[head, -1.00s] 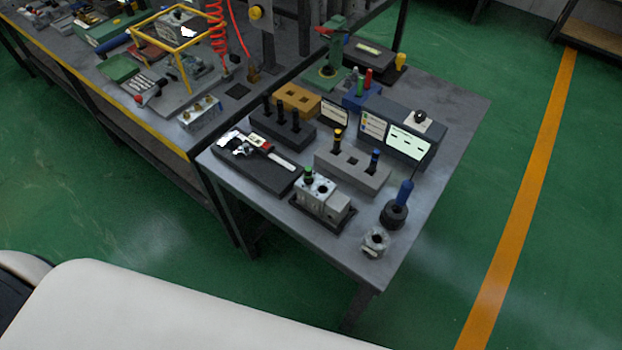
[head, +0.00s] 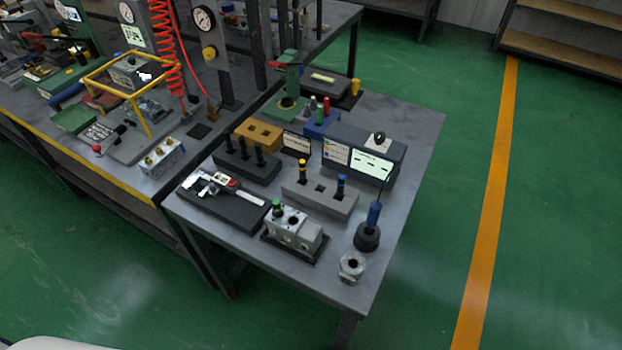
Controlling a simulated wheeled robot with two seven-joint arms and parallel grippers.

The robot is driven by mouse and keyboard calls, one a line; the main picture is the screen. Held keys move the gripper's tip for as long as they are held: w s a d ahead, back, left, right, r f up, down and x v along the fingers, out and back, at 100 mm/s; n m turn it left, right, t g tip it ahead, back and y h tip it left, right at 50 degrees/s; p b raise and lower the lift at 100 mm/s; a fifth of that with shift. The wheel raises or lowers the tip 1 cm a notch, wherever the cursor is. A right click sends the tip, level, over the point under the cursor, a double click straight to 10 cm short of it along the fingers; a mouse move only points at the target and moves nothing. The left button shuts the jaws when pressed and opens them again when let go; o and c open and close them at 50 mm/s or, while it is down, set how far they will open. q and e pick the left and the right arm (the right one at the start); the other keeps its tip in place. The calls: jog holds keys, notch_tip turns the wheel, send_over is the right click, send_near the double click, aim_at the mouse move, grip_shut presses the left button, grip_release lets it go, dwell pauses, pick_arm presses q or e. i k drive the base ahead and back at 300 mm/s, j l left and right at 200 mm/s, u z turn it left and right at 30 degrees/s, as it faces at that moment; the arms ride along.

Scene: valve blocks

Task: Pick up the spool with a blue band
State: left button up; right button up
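The spool with a blue band (head: 341,187) stands upright in the right-hand part of a grey rack block (head: 325,200) on the table. It is black below its blue band, and its lower end is hidden in the block. A spool with a yellow band (head: 303,172) stands in the same block to its left, with a square hole between them. A green-banded spool (head: 277,209) sits in a silver valve block (head: 294,230) nearer the front. Neither of my grippers is in view.
A blue-handled tool in a round black base (head: 367,237) and a metal fitting (head: 351,267) stand right and in front of the rack. A dark box with a screen (head: 372,162) stands behind it. A black tray with a caliper (head: 222,204) lies left. The table's right side is clear.

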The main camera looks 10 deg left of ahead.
aim_at(341, 181)
jog(key=l, duration=0.85)
jog(key=k+l+u, duration=0.1)
jog(key=l, duration=0.75)
